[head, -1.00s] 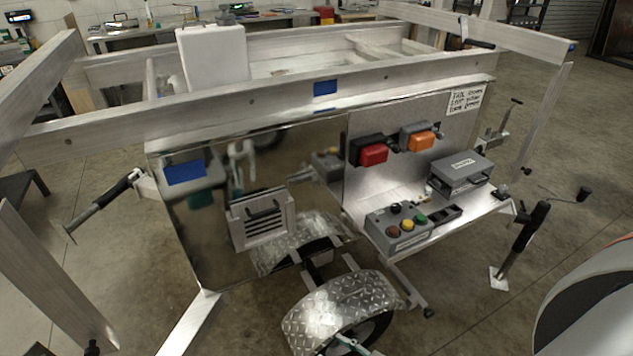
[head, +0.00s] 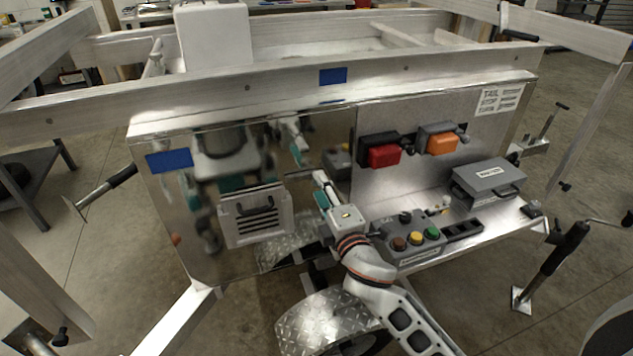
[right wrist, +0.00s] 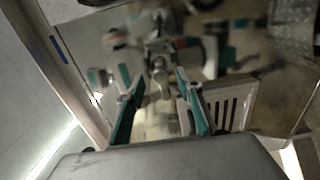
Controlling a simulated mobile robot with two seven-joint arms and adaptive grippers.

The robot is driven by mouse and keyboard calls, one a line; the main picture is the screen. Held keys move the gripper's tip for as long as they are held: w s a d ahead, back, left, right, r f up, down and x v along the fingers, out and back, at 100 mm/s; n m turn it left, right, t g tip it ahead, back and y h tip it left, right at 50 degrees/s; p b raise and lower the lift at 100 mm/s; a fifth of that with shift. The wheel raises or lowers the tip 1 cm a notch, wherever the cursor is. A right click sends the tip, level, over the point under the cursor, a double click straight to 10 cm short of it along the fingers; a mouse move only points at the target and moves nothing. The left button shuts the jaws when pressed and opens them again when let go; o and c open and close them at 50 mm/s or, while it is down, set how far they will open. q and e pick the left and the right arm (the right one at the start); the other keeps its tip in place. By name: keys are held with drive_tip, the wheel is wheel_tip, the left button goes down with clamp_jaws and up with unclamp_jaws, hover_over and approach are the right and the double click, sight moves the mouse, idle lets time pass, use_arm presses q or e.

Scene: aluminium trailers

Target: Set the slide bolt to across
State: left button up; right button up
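My right gripper (head: 321,188) is in front of the polished panel, left of the button box. In the right wrist view its two teal-edged fingers (right wrist: 159,82) stand apart, open. In the head view the gripper covers most of the place where the bolt sits. My left gripper is not in view; only a reflection of my body shows in the panel.
A louvred vent (head: 255,217) is left of the gripper. A button box (head: 408,236) stands close on its right, on a shelf with a grey case (head: 488,180). Red (head: 384,155) and orange (head: 441,143) switches are above. A tread-plate fender (head: 310,318) is below.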

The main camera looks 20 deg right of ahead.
sight(316, 185)
drive_tip(key=shift+w+a+f, duration=0.1)
drive_tip(key=shift+w, duration=1.7)
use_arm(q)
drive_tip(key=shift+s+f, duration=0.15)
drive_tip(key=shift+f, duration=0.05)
use_arm(e)
clamp_jaws()
drive_tip(key=a, duration=0.5)
drive_tip(key=shift+s, duration=0.1)
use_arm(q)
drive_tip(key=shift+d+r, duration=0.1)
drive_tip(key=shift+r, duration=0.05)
use_arm(e)
drive_tip(key=shift+a, duration=0.1)
unclamp_jaws()
drive_tip(key=shift+a, duration=0.1)
